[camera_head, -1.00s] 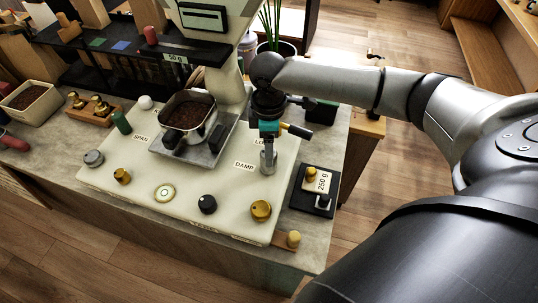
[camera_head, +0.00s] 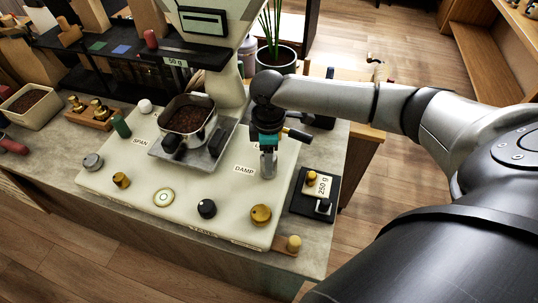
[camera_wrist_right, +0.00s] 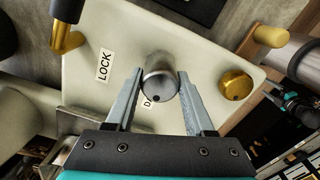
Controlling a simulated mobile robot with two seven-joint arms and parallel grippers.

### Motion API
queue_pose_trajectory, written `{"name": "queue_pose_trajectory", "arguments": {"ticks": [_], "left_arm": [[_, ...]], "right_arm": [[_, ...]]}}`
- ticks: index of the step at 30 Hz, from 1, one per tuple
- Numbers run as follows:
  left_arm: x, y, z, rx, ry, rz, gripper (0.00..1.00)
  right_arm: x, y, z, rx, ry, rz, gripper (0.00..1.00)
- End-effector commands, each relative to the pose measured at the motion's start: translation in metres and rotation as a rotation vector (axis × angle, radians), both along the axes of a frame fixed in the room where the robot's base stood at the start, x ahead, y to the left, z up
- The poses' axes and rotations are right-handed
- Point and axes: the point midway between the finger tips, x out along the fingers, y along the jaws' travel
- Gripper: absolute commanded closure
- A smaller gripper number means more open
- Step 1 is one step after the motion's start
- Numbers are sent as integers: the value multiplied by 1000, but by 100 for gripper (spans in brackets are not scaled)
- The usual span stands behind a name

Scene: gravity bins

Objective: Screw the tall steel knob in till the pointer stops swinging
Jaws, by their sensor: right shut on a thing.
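The tall steel knob (camera_head: 268,171) stands on the cream top of the scale (camera_head: 225,215), right of the DAMP label. It is a brushed steel cylinder with a dark dot on its end in the right wrist view (camera_wrist_right: 160,78). My right gripper (camera_head: 268,160) comes from above and is shut on the knob, one finger on each side, as the right wrist view shows (camera_wrist_right: 158,84). My left gripper is not in view.
A brass knob (camera_head: 261,214), a black knob (camera_head: 207,208) and a bubble level (camera_head: 163,197) sit along the front. A pan of dark grounds (camera_head: 189,118) rests on the steel plate. A black tray with a 250 g card (camera_head: 316,191) lies to the right.

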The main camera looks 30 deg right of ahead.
Motion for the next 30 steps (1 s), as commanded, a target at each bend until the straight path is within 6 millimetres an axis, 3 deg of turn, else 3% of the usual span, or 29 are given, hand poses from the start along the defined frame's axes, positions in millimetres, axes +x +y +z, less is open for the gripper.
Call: {"name": "queue_pose_trajectory", "arguments": {"ticks": [6, 14, 30], "left_arm": [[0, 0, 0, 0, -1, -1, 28], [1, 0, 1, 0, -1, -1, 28], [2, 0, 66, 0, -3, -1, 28]], "right_arm": [[0, 0, 0, 0, 0, 0, 100], [0, 0, 0, 0, 1, -5, 100], [-1, 0, 3, 0, 4, -469, 100]]}}
